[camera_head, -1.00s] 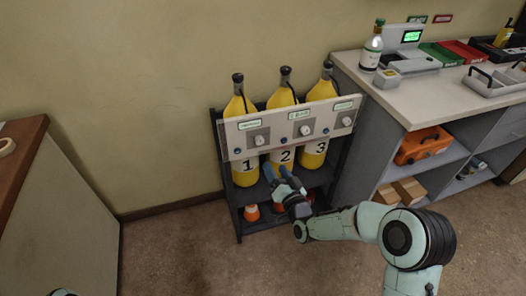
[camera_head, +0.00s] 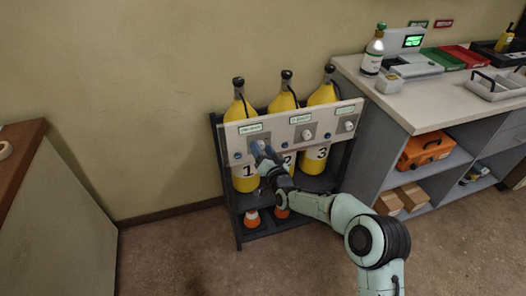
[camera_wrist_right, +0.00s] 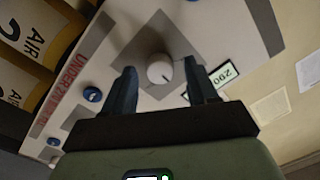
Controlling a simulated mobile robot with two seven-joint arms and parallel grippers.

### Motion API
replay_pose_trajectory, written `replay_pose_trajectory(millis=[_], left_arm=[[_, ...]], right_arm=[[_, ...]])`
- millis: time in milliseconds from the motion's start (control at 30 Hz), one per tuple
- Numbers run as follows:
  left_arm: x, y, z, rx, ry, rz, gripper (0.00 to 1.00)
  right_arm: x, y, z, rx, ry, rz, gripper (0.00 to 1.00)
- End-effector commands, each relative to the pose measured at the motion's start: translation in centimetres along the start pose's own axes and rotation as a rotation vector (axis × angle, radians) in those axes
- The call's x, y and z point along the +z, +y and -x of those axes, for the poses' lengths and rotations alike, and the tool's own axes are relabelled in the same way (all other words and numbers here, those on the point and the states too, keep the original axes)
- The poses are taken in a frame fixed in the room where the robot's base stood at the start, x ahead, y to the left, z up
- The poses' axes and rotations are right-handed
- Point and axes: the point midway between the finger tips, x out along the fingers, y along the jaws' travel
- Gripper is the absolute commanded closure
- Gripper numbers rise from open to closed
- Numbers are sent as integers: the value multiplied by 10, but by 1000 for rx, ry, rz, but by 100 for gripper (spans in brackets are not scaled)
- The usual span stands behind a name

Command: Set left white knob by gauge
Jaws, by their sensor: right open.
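The left white knob (camera_wrist_right: 160,72) shows in the right wrist view on a grey plate of the white panel (camera_wrist_right: 110,45), with a dark pointer mark on its face. My right gripper (camera_wrist_right: 165,88) is open, with one blue finger on each side of the knob; I cannot tell whether they touch it. In the head view my right gripper (camera_head: 262,152) is at the left end of the panel (camera_head: 277,140) and largely hides this knob. A small green-edged display (camera_wrist_right: 224,74) reading about 290 is beside the knob. Only a bit of my left arm showed earlier; my left gripper is not in view.
Yellow bottles (camera_head: 323,95) numbered 1, 2 and 3 stand in the dark rack behind the panel. Two other white knobs (camera_head: 306,134) and (camera_head: 348,126) are to the right. A counter (camera_head: 420,95) stands right of the rack. The floor in front is clear.

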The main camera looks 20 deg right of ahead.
Motion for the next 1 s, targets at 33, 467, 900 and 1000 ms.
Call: replay_pose_trajectory(millis=[33,467,900,1000], left_arm=[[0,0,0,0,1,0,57],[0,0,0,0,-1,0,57],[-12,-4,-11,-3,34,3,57],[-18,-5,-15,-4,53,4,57]], right_arm=[[0,0,0,0,0,0,42],[0,0,0,0,-1,1,98],[1,0,0,5,-10,163,98],[1,0,0,7,-14,245,98]])
